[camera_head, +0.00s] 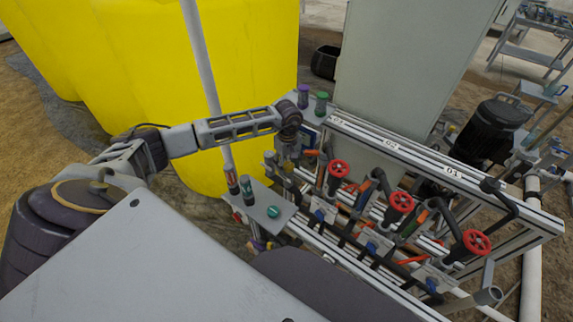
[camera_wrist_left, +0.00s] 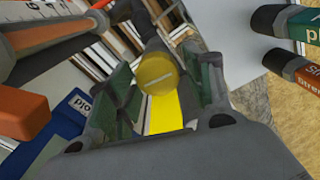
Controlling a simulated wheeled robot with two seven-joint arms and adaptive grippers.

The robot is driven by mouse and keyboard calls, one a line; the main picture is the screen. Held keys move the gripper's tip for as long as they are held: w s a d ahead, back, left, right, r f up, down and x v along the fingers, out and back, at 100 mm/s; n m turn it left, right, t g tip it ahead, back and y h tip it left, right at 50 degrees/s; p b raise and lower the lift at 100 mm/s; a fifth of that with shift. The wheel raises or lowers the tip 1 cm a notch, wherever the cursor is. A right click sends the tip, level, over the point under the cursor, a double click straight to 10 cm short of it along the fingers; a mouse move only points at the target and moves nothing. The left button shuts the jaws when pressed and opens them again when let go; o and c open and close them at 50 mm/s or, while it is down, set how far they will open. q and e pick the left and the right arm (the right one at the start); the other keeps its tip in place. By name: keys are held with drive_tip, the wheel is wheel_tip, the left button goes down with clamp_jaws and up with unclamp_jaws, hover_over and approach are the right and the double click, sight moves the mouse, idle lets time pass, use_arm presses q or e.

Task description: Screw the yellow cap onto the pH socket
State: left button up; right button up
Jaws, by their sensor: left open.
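The yellow cap (camera_wrist_left: 157,76) shows in the left wrist view, round with a pale line across its face. It is between the two green-padded fingers of my left gripper (camera_wrist_left: 160,85), which is open. A dark, pipe-like part meets the cap's far side; I cannot tell whether the cap is seated on it or whether it is the pH socket. In the head view my left gripper (camera_head: 290,150) hangs at the left end of the skid, and the cap cannot be made out there. My right gripper is not in view.
A small grey shelf (camera_head: 258,222) holds a teal round piece (camera_head: 273,211) and two labelled bottles (camera_head: 247,188). Purple-topped (camera_head: 304,95) and green-topped (camera_head: 321,103) containers stand behind the gripper. Red handwheels (camera_head: 401,202) and pipes crowd the skid. A yellow tank (camera_head: 250,60) stands behind.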

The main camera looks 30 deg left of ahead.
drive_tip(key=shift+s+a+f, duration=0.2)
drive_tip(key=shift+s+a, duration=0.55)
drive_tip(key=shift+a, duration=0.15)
use_arm(q)
drive_tip(key=shift+w+d+r+p, duration=0.1)
drive_tip(key=shift+d+r+p, duration=0.1)
drive_tip(key=shift+r+p, duration=0.7)
drive_tip(key=shift+r, duration=0.8)
drive_tip(key=shift+r+p, duration=0.3)
drive_tip(key=shift+r, duration=0.2)
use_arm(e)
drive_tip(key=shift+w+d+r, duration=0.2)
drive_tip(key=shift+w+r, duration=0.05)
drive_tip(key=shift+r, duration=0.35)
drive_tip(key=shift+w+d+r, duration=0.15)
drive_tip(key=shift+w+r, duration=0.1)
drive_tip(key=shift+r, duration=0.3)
use_arm(q)
drive_tip(key=shift+r, duration=0.1)
drive_tip(key=shift+o, duration=0.4)
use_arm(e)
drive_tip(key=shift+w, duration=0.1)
use_arm(q)
drive_tip(key=o, duration=0.5)
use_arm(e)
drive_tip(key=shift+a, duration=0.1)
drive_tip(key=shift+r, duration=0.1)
